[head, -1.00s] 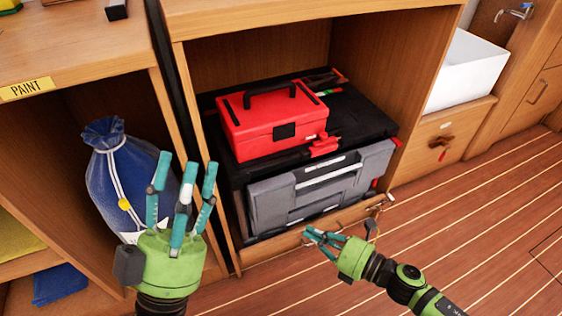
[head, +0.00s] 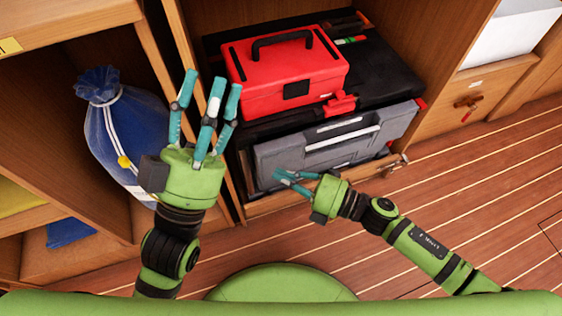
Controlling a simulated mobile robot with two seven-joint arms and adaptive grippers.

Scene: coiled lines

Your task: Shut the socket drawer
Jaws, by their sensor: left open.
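A low wooden drawer front (head: 262,205) runs along the bottom of the middle cabinet bay, in front of a grey case (head: 340,146). No label shows on it, so I cannot tell for sure that it is the socket drawer, nor how far out it stands. My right gripper (head: 281,182) is in front of the case's lower edge, over the drawer front, with its fingers pointing left and hiding part of it. I cannot tell whether it touches. My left gripper (head: 209,92) is open and empty, fingers up, before the post between the bays.
A red toolbox (head: 322,77) sits on a black case (head: 385,82) above the grey case. A blue bag (head: 125,130) stands in the left bay. A small drawer (head: 485,98) with a hanging tag is at right. The striped floor at right is clear.

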